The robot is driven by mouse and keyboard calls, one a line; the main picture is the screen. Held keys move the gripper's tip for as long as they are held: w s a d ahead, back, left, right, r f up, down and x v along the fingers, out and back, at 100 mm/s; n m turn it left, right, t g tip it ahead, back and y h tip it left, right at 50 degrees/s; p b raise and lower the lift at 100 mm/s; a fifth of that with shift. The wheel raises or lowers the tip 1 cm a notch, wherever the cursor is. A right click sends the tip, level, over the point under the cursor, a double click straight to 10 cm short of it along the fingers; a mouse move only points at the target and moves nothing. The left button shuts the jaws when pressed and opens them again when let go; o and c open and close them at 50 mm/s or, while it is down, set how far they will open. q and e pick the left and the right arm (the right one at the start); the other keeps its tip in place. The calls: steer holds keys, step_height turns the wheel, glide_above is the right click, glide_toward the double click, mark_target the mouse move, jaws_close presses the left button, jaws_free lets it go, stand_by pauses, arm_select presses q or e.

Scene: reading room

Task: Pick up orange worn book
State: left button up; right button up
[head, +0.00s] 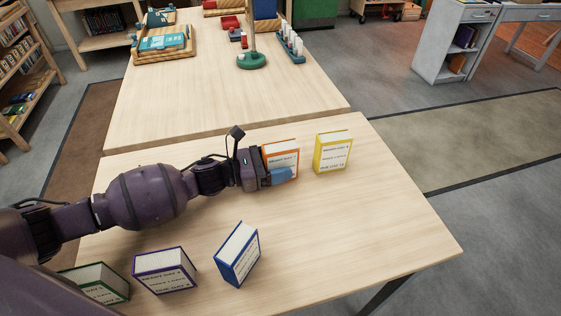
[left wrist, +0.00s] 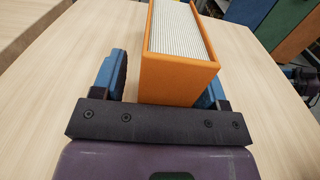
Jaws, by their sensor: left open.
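The orange book (head: 281,155) stands upright on the near table, with its white page edges facing up. My left gripper (head: 275,177) is at the book in the head view, with a blue finger in front of its lower cover. In the left wrist view the orange book (left wrist: 178,75) stands between the two blue fingers of my left gripper (left wrist: 163,82). The jaws are open, with a clear gap on the left side and the right finger close to the cover. My right gripper is not in view.
A yellow book (head: 332,152) stands just right of the orange one. Blue (head: 238,255), purple (head: 165,271) and green (head: 100,284) books stand near the front. The near table (head: 350,240) is clear at right. A far table (head: 200,100) holds trays and small items.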

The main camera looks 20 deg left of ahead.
arm_select(q)
steer(key=c, duration=1.1)
steer(key=shift+r, duration=0.1)
